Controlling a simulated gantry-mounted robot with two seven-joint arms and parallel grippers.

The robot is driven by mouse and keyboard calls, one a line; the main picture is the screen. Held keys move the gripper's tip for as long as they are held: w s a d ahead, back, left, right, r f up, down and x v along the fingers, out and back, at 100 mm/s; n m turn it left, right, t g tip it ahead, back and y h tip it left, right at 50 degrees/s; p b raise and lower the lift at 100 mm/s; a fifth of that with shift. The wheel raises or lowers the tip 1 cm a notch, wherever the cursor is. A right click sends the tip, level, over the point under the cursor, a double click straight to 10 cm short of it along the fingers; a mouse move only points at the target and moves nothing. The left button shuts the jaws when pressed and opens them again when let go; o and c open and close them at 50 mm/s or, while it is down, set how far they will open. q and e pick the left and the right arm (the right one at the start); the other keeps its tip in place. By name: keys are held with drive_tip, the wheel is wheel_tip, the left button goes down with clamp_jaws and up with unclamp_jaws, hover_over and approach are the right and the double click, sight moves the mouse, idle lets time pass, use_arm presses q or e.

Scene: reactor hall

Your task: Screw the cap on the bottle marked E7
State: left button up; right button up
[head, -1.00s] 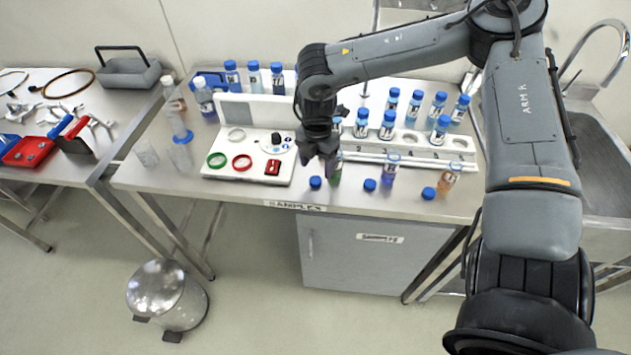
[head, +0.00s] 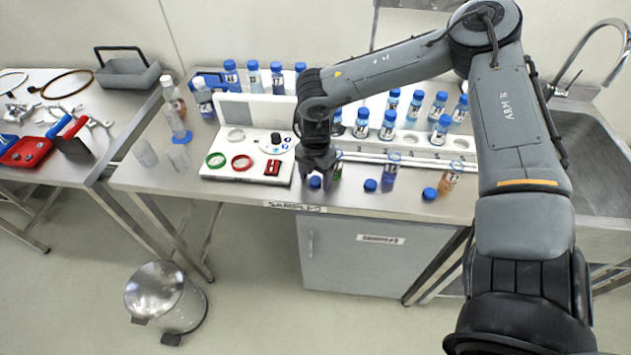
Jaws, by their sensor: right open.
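My right gripper (head: 318,182) is open and points down at the front of the sample bench. Its fingers are at a loose blue cap (head: 315,182), which shows between or just behind them; I cannot tell if they touch it. An uncapped bottle with blue contents (head: 389,173) and one with orange contents (head: 448,180) stand further right. Two more loose blue caps (head: 370,185) and (head: 430,193) lie near them. My left gripper is not in view.
Behind is a white rack (head: 410,140) with several blue-capped bottles. A white panel (head: 250,165) with green and red rings stands left of the gripper. Clear beakers (head: 145,153) are at the bench's left. A sink (head: 590,150) lies right.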

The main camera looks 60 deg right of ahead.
sight(316, 180)
drive_tip(key=c, duration=1.1)
drive_tip(key=shift+r, duration=0.2)
drive_tip(key=shift+r+p, duration=0.5)
drive_tip(key=shift+r, duration=0.1)
wheel_tip(316, 180, up, 3)
drive_tip(key=shift+s+r+p, duration=0.15)
drive_tip(key=shift+r+p, duration=0.05)
drive_tip(key=shift+p, duration=1)
drive_tip(key=s+d+r+p, duration=0.1)
drive_tip(key=s+r+p, duration=0.1)
drive_tip(key=p, duration=0.4)
drive_tip(key=s+d+r+p, duration=0.2)
drive_tip(key=s+p, duration=0.3)
drive_tip(key=p, duration=0.1)
drive_tip(key=s+d+r+p, duration=0.1)
drive_tip(key=s+r+p, duration=0.1)
drive_tip(key=p, duration=0.5)
drive_tip(key=shift+s+d, duration=0.2)
drive_tip(key=shift+s, duration=0.55)
